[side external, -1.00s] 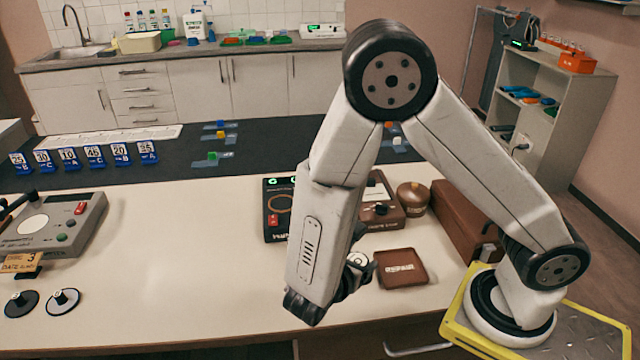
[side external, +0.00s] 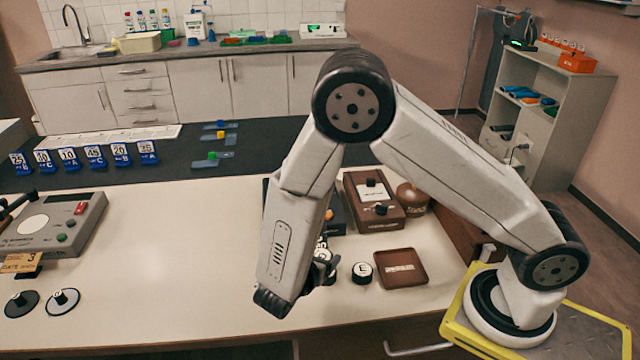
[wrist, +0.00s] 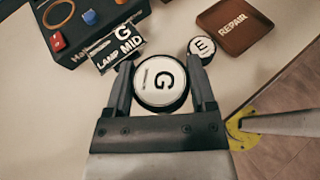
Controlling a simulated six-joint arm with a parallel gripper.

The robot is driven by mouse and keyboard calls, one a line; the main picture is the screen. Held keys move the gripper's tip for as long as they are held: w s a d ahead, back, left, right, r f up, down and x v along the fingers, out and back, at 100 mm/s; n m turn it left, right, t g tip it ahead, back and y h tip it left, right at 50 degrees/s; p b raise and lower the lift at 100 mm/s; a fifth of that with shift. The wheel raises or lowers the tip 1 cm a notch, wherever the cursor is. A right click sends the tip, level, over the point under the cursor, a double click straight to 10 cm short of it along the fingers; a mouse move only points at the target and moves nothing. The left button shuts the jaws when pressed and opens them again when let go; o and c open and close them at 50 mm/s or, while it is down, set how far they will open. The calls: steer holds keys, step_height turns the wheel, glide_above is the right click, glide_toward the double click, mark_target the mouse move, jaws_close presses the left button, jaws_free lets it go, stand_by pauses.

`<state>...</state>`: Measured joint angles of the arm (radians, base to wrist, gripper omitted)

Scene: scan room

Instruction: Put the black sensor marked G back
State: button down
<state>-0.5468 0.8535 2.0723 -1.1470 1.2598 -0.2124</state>
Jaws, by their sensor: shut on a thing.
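The black sensor marked G (wrist: 160,84) has a white top and sits between the two fingers of my gripper (wrist: 162,88) in the wrist view. My gripper (side external: 322,272) is shut on it over the front of the white table. How high it is held is hard to tell. A smaller-looking black sensor marked E (wrist: 203,48) stands just beyond the right finger; it also shows in the side view (side external: 362,272).
A brown REPAIR tray (side external: 400,283) lies right of the E sensor. A brown box with a knob (side external: 375,215) and a brown round pot (side external: 412,198) stand behind it. A grey device (side external: 60,228) and two discs (side external: 62,302) are at the left. The table between is clear.

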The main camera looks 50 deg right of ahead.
steer(key=w+f, duration=0.2)
steer(key=w, duration=0.1)
steer(key=w+f, duration=0.3)
steer(key=shift+w+a+f, duration=0.2)
steer(key=shift+f, duration=0.15)
steer(key=shift+w+f, duration=0.4)
steer(key=shift+f, duration=0.05)
steer(key=shift+w+f, duration=0.3)
steer(key=shift+f, duration=1.55)
steer(key=shift+f, duration=0.1)
jaws_free()
